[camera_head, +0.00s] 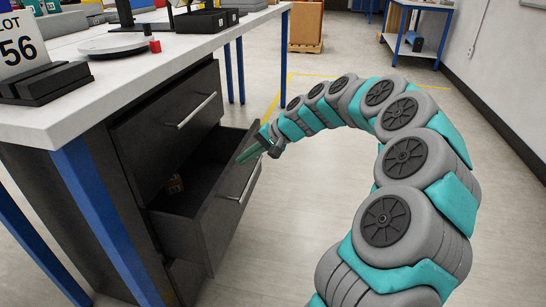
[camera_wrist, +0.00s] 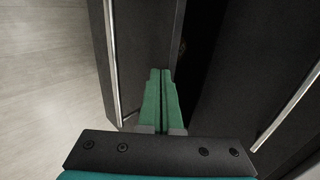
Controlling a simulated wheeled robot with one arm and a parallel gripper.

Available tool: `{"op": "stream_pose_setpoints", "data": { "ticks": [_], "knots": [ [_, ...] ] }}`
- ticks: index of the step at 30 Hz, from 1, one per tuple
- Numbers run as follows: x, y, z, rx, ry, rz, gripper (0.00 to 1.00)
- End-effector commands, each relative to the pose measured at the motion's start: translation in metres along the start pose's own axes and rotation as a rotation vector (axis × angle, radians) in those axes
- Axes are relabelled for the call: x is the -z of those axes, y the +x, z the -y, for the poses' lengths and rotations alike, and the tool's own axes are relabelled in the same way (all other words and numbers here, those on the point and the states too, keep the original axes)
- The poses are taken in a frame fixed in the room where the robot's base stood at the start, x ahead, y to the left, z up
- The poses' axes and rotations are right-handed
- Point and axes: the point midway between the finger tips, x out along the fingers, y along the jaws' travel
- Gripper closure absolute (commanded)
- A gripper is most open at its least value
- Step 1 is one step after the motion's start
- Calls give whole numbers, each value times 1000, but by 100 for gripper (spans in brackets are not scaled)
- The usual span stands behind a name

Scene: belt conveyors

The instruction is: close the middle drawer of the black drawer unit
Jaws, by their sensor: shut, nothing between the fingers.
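The black drawer unit (camera_head: 125,205) stands under the white table. Its middle drawer (camera_head: 198,232) is pulled out, with a silver handle (camera_head: 246,182) on its front. A small yellowish-brown item (camera_head: 175,184) lies inside. The upper drawer (camera_head: 165,125) is shut. My gripper (camera_head: 240,158) is over the top of the open drawer's front, its green fingers together and empty. In the wrist view the fingers (camera_wrist: 160,72) lie over the drawer front (camera_wrist: 143,40), beside the dark opening. I cannot tell whether they touch it. The lower drawer is mostly hidden.
The white tabletop (camera_head: 120,75) and its blue legs (camera_head: 105,225) are close on the left. Black blocks and a LOT sign (camera_head: 20,45) stand on top. The floor (camera_head: 275,235) between the drawer and my arm is clear. A box on a pallet (camera_head: 305,25) is far back.

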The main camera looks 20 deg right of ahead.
Motion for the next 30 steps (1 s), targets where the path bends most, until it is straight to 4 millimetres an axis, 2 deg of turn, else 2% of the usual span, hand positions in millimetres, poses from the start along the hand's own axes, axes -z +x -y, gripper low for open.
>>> {"op": "stream_pose_setpoints", "data": {
  "ticks": [3,12,19,30],
  "knots": [
    [-1,22,21,-3,-2,6,100],
    [1,58,55,-1,-2,-1,100],
    [0,70,64,0,0,0,100],
    [1,71,66,0,0,0,100]
  ]
}}
